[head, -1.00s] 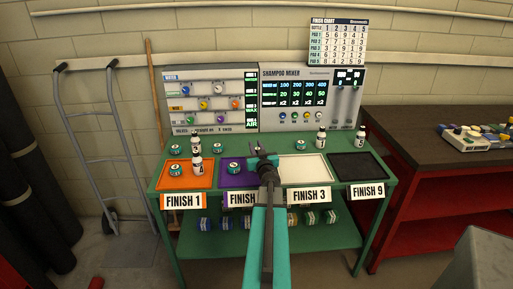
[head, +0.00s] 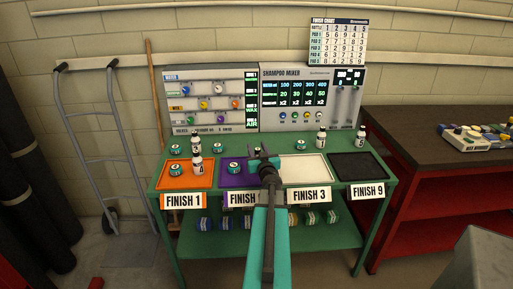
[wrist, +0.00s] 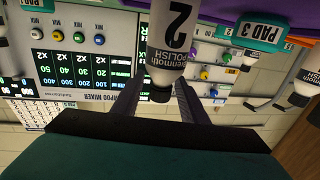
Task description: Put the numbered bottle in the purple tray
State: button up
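The white bottle marked 2 (wrist: 168,45), with a black cap, stands between the fingers of my gripper (wrist: 162,88) in the wrist view, which is upside down. The fingers appear shut on its sides; its bottom is out of frame. In the head view my gripper (head: 265,162) is near the border of the purple tray and the white tray, and it and my arm hide this bottle. The purple tray (head: 225,182) holds a round teal pad (head: 234,167). The purple tray partly shows at the wrist view's upper right (wrist: 246,44), with a pad marked PAD 3 (wrist: 262,31).
The orange tray (head: 172,184) holds a bottle (head: 197,166) and a pad. The white tray (head: 305,169) and black tray (head: 358,167) look empty. More bottles (head: 321,139) and pads stand along the back, before the shampoo mixer panel (head: 310,97).

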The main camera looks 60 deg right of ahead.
jog(key=p+v, duration=0.1)
jog(key=v, duration=0.6)
jog(key=shift+s+a+r, duration=0.2)
jog(key=shift+s+a, duration=0.05)
jog(key=shift+a, duration=0.05)
jog(key=shift+p, duration=0.35)
jog(key=p+v, duration=0.1)
jog(key=p, duration=0.3)
jog(key=shift+s+a+p, duration=0.2)
jog(key=shift+a+p, duration=0.05)
jog(key=shift+p, duration=0.05)
jog(key=shift+s+a+p, duration=0.2)
jog(key=shift+p, duration=0.55)
jog(key=shift+s+a+f, duration=0.1)
jog(key=shift+f, duration=0.05)
